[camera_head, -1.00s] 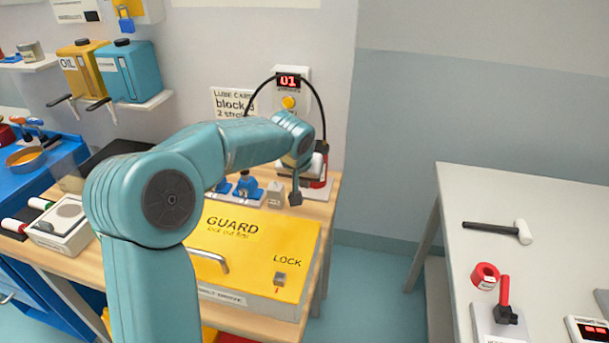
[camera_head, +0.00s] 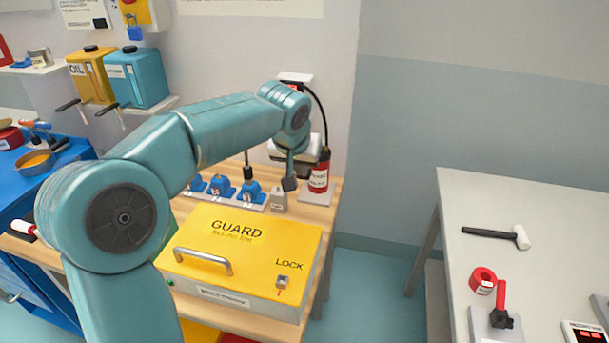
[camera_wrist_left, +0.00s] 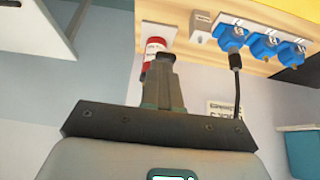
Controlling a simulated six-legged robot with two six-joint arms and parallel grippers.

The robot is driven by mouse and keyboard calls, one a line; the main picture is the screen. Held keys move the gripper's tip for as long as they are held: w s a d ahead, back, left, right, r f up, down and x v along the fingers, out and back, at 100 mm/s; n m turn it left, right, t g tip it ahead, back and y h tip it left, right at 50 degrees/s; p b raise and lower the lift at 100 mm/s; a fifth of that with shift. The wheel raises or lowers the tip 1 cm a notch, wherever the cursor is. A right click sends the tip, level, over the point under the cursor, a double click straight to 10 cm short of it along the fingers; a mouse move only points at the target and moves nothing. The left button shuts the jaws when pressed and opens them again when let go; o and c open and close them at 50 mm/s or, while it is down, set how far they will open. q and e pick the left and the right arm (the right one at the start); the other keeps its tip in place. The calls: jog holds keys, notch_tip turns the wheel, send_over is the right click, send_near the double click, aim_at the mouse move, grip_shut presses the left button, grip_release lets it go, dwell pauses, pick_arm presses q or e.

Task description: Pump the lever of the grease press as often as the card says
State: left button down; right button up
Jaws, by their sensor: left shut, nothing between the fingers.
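The grease press is a red cylinder (camera_head: 319,177) with a black top at the back right of the wooden bench. It also shows upside down in the wrist view (camera_wrist_left: 152,52), partly behind my fingers. A black hose ends in the rightmost of several blue blocks (camera_head: 250,193). My left gripper (camera_head: 289,183) is shut and empty, pointing down just left of the cylinder in the picture. My arm hides the card in the head view; the wrist view shows part of it (camera_wrist_left: 222,110).
A yellow guard box (camera_head: 240,245) with a handle stands in front of the press. A small grey block (camera_head: 279,202) stands beside the blue blocks. A yellow oil can (camera_head: 91,75) and a teal can (camera_head: 136,77) stand on a shelf. A grey table (camera_head: 520,215) stands at the right.

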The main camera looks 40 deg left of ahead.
pick_arm(q)
jog(key=v, duration=0.3)
jog(key=shift+s+d+r, duration=0.15)
jog(key=shift+s+r, duration=0.1)
jog(key=shift+r, duration=0.05)
jog(key=shift+w+f, duration=0.1)
